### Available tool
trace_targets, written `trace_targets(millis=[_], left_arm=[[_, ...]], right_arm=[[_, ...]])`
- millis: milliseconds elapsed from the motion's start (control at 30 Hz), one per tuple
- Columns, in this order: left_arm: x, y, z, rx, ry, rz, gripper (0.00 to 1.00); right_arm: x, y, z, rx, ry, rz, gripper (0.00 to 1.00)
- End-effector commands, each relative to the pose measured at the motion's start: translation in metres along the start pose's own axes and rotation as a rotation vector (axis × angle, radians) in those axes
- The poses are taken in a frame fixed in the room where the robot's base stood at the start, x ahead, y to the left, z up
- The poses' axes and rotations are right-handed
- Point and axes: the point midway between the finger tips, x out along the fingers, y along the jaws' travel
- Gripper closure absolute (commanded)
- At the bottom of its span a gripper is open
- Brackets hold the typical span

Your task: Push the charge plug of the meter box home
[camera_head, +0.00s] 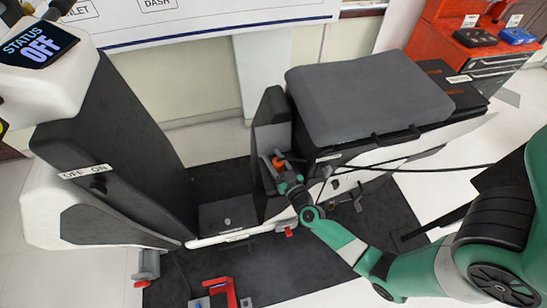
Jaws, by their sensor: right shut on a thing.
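My right gripper (281,171) comes in from the right on a green arm and is at the foot of the scooter's seat. It is shut on a small orange-ended part, seemingly the charge plug (278,162). A narrow dark upright housing (270,118), possibly the meter box, stands just behind it. The gripper hides most of the plug, so I cannot tell how deep it sits. A thin black cable (430,170) runs from near the gripper to the right. My left gripper is not in view.
The scooter's front column (110,150) has an OFF/ON switch (97,185) and a display (38,45) reading STATUS OFF. The grey seat (370,95) stands right of the gripper. A red clamp (222,291) lies at the front on the dark mat. A red tool cabinet (440,45) is behind.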

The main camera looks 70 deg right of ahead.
Motion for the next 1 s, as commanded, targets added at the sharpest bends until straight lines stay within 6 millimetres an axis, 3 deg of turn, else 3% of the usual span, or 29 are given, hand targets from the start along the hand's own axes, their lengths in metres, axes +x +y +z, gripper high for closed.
trace_targets(millis=[33,233,500,633,1000], left_arm=[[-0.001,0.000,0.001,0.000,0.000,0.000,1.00],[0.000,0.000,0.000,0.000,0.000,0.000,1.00],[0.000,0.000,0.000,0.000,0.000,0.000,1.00],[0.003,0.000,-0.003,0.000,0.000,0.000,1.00],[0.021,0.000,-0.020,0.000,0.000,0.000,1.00]], right_arm=[[0.000,0.000,0.001,0.000,0.001,0.000,0.56],[0.000,0.000,0.000,0.000,0.001,0.000,0.22],[-0.001,0.000,0.001,-0.001,-0.001,0.000,0.22],[-0.011,-0.001,0.000,-0.003,-0.003,-0.003,0.22],[-0.093,-0.001,-0.002,-0.003,-0.003,-0.006,0.22]])
